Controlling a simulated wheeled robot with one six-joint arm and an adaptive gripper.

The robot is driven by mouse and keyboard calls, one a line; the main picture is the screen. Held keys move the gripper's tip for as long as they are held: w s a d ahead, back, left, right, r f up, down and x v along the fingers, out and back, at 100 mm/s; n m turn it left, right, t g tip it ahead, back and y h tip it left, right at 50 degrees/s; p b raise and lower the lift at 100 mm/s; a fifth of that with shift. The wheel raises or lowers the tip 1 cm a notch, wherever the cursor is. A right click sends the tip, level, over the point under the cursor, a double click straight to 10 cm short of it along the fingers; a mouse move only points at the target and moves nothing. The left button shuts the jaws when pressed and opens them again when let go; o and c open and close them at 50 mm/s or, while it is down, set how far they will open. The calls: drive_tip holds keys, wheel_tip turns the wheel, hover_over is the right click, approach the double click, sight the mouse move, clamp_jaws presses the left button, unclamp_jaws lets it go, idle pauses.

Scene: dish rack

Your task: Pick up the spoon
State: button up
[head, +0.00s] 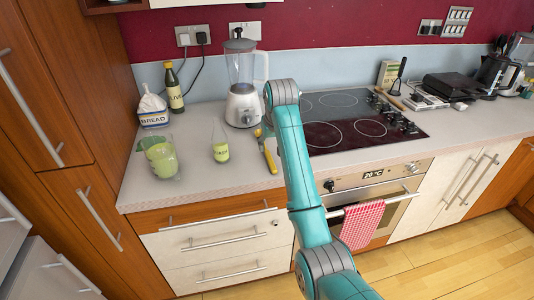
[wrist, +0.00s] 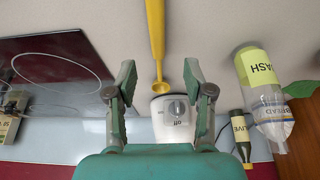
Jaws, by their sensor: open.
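The yellow spoon (head: 268,157) lies on the worktop near its front edge, left of my arm in the head view. In the wrist view the spoon (wrist: 156,35) runs down from the top edge, with its bowl end pointing toward my gripper. My gripper (wrist: 158,78) is open and empty. Its two teal fingers show on either side of the spoon's bowl in the picture; I cannot tell the height gap. In the head view my gripper is mostly hidden behind my own arm.
A blender (head: 242,100) stands behind the spoon. A small bottle (head: 220,142) with a yellow-green label and a glass jug (head: 162,160) stand left. The olive bottle (head: 174,90) and bread bag (head: 152,108) are farther back. The black hob (head: 350,120) is right.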

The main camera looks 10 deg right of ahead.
sight(270, 159)
drive_tip(key=shift+s+d+x, duration=0.1)
drive_tip(key=shift+x, duration=1.8)
drive_tip(key=shift+s+d+x, duration=0.1)
drive_tip(key=shift+x, duration=1.8)
drive_tip(key=shift+f, duration=0.25)
clamp_jaws()
